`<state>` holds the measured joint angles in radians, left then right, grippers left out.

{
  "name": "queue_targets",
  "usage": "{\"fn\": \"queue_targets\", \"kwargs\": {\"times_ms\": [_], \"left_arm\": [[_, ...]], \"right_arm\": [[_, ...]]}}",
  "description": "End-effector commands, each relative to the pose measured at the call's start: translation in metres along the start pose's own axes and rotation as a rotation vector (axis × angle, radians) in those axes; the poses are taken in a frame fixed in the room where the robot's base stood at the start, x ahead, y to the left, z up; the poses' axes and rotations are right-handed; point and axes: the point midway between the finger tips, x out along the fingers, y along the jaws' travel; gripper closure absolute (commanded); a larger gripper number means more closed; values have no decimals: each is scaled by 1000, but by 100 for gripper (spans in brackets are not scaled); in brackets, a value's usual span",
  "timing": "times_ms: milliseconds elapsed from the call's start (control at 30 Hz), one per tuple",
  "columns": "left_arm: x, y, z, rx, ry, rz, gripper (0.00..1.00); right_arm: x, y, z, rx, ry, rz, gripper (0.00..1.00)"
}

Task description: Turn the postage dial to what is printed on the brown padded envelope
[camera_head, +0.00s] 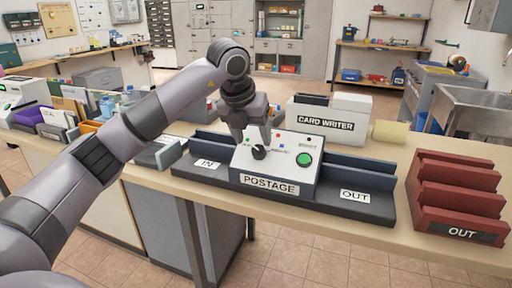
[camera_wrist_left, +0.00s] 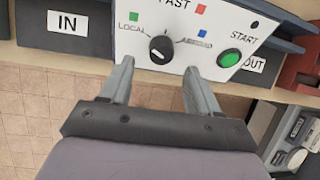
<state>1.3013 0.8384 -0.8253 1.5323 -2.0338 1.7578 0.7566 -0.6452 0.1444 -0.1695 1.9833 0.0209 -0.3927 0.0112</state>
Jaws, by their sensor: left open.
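The postage machine (camera_head: 272,168) is a white box with a POSTAGE label on the counter. Its black round dial (camera_wrist_left: 161,48) has a small white mark; which label the mark faces I cannot tell. Around the dial are LOCAL with a green square, FAST with a red one and a third, blurred label with a blue one. The dial also shows in the head view (camera_head: 259,152). My left gripper (camera_wrist_left: 157,78) is open, its fingertips just short of the dial, one toward each side. I cannot make out the brown padded envelope. My right gripper is out of view.
A green START button (camera_wrist_left: 229,58) sits right of the dial. The IN tray (camera_head: 207,165) and OUT tray (camera_head: 354,197) flank the machine. A card writer (camera_head: 326,122) stands behind, a red OUT rack (camera_head: 457,200) at the right. Sorted mail (camera_head: 60,118) stands at the left.

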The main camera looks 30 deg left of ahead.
Motion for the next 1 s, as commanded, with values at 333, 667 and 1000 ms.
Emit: {"fn": "queue_targets", "kwargs": {"times_ms": [333,667,1000], "left_arm": [[42,-1,0,1,1,-3,38],[44,-1,0,2,0,-4,52],[43,-2,0,9,1,-4,94]], "right_arm": [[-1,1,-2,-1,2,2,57],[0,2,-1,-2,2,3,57],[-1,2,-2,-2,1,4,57]]}}
